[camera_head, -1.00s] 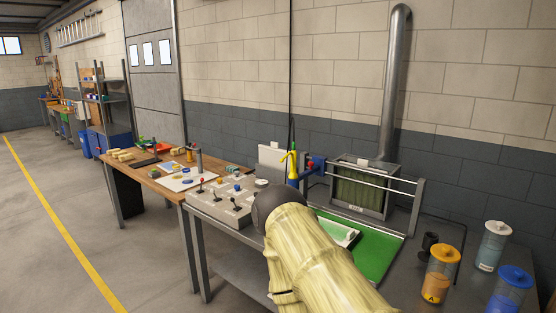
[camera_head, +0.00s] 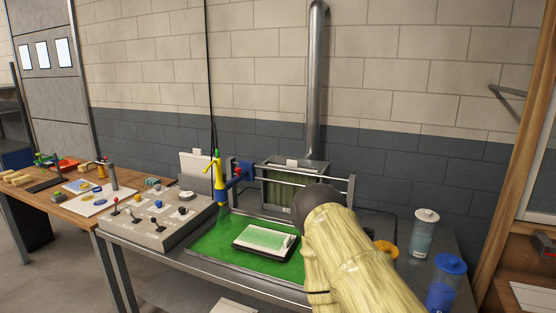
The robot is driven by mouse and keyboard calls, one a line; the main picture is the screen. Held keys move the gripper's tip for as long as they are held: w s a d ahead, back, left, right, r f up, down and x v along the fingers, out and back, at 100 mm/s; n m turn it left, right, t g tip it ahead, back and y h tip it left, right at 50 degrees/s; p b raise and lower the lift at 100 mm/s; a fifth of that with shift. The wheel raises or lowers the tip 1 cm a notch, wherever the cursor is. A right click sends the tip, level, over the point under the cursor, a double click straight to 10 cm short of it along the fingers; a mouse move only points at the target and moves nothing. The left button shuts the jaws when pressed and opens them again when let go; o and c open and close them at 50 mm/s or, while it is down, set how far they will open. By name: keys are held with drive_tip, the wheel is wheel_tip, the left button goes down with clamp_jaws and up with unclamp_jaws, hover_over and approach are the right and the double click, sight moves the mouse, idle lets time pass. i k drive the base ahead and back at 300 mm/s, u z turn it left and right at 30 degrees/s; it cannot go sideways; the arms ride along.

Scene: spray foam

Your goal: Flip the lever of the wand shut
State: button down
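The wand (camera_head: 219,177) stands upright over the left part of a green surface, yellow above and blue below. It is held at a blue and red clamp (camera_head: 240,172) on a rail. My gripper does not show.
A dark-framed tray (camera_head: 267,254) with a pale green and white panel lies on the green surface. A control box (camera_head: 158,222) with levers and knobs stands left. A filter box (camera_head: 292,184) stands behind. White-lidded (camera_head: 425,233) and blue-lidded (camera_head: 446,284) jars stand right.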

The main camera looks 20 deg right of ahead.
sight(205, 170)
drive_tip(key=z, duration=0.6)
drive_tip(key=i, duration=1.15)
drive_tip(key=u, duration=0.05)
